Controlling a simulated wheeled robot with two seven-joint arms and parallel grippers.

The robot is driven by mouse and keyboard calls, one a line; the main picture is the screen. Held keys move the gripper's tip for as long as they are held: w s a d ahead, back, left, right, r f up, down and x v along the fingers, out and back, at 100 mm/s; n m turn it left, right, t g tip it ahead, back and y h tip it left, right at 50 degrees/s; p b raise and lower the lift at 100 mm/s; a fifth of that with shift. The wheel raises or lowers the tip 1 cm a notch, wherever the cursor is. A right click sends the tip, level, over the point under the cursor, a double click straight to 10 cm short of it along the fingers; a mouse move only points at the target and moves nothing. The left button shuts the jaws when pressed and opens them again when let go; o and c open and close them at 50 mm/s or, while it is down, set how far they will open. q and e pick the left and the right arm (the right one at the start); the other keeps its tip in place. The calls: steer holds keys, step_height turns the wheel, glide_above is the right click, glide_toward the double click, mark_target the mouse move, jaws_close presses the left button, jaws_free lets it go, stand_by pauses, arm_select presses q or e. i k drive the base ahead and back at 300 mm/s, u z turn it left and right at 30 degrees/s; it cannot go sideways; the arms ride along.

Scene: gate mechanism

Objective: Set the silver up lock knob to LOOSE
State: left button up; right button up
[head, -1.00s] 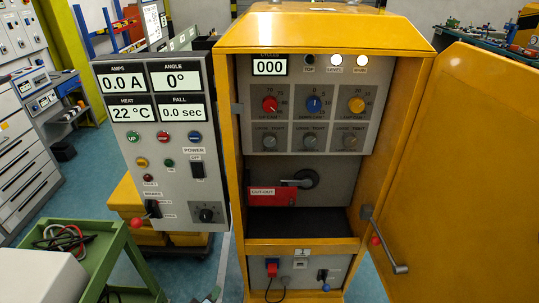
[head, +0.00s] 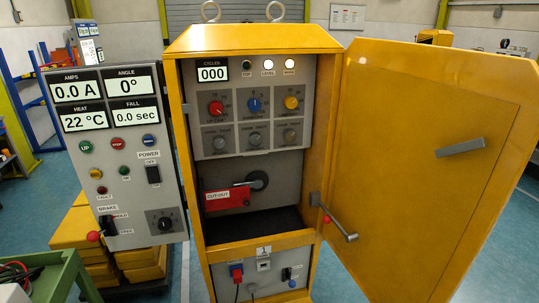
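The silver up lock knob (head: 219,143) is the left one of a row of three silver knobs under LOOSE/TIGHT labels, below the red knob (head: 216,108) inside the yellow cabinet (head: 262,44). Its pointer direction is too small to read. The middle silver knob (head: 255,139) sits under the blue knob (head: 254,105), and the right silver knob (head: 290,136) under the yellow knob (head: 291,103). Neither of my grippers is in view.
The cabinet door (head: 420,160) stands open to the right, with a lever handle (head: 340,228) near its hinge side. A grey control panel (head: 115,170) projects at the left, with a red-tipped brake lever (head: 94,236). A green cart (head: 55,280) is at lower left.

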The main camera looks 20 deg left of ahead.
mark_target(219, 143)
steer(key=z, duration=0.8)
steer(key=i, duration=0.35)
steer(key=u, duration=0.65)
steer(key=i, duration=0.9)
steer(key=u, duration=0.9)
